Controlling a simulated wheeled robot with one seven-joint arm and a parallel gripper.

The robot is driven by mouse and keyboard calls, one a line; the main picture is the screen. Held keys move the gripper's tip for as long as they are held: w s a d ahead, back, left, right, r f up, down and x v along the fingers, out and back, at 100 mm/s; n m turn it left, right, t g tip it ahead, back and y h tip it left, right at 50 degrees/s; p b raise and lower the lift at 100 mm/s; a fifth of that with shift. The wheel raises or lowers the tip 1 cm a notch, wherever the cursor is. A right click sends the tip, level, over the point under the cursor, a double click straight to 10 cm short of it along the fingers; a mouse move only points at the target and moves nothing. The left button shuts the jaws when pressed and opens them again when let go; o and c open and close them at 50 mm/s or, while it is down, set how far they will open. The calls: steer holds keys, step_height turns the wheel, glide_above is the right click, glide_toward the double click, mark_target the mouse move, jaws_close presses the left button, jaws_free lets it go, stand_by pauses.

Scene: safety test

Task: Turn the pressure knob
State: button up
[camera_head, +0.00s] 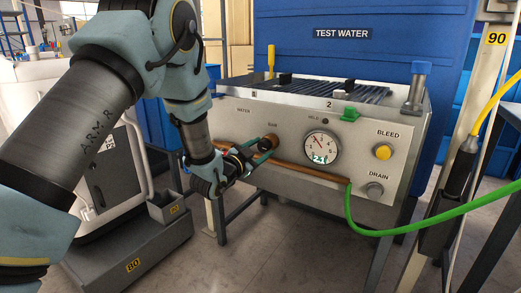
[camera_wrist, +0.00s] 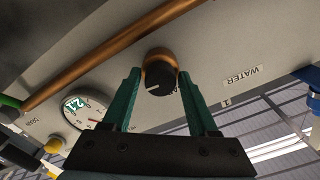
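The pressure knob (camera_head: 268,142) is a black knob with a copper-coloured base on the grey test panel (camera_head: 300,120), left of the round gauge (camera_head: 320,147). In the wrist view the knob (camera_wrist: 160,82) shows a white pointer line and lies between the two green fingers of my gripper (camera_wrist: 158,85). My gripper (camera_head: 250,150) is open around the knob, with a visible gap on each side. The gauge also shows in the wrist view (camera_wrist: 85,112), with a digital readout that seems to be 2.1. In the head view, my gripper hides part of the panel beside the knob.
A copper pipe (camera_head: 300,171) runs along the panel below the knob and joins a green hose (camera_head: 390,231).

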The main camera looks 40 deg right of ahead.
steer(key=shift+o, duration=1.3)
steer(key=v, duration=1.1)
steer(key=shift+p, duration=0.3)
steer(key=w+a+n+t+y, duration=0.3)
steer(key=w+a+n+y, duration=0.2)
steer(key=w+a, duration=0.45)
steer(key=w+a+f+n+y, duration=0.1)
steer(key=w+a+n+y, duration=0.25)
steer(key=a, duration=0.45)
steer(key=w+a+f+n+y, duration=0.1)
steer(key=w+a+n+y, duration=0.2)
steer(key=a, duration=0.5)
steer(key=s+a+r+n+g+y, duration=0.1)
steer(key=s+a+n+g+y, duration=0.3)
steer(key=s+a, duration=0.55)
steer(key=s+a+r+n+g+y, duration=0.15)
steer(key=s+a+n, duration=0.45)
steer(key=a, duration=0.7)
step_height(320, 180, up, 27)
steer(key=p, duration=2.9)
steer(key=shift+d+r+m, duration=0.25)
steer(key=shift+d+m, duration=0.1)
steer(key=shift+m, duration=0.1)
